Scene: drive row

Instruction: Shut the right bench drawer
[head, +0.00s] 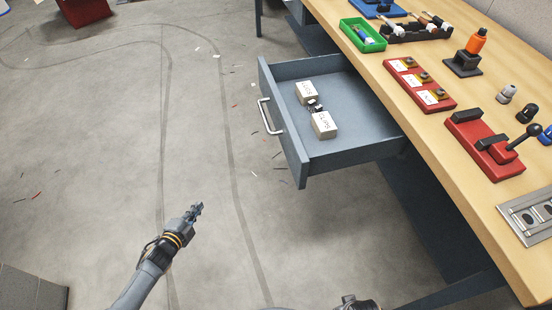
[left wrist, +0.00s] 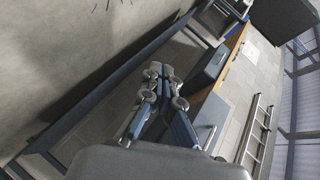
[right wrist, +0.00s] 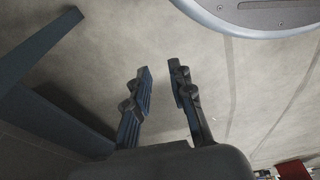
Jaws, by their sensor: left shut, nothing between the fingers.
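The grey-blue bench drawer (head: 350,150) stands pulled well out from under the wooden bench top, in the head view. Its silver bar handle (head: 268,117) is on the front panel, facing left.
The bench top (head: 420,130) carries a green bin (head: 363,35), a red tray of parts (head: 419,84), a red clamp fixture (head: 484,146) and an orange-topped tool (head: 476,40). Open floor (head: 110,120) with scattered scraps lies left of the drawer. A grey block is at lower left.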

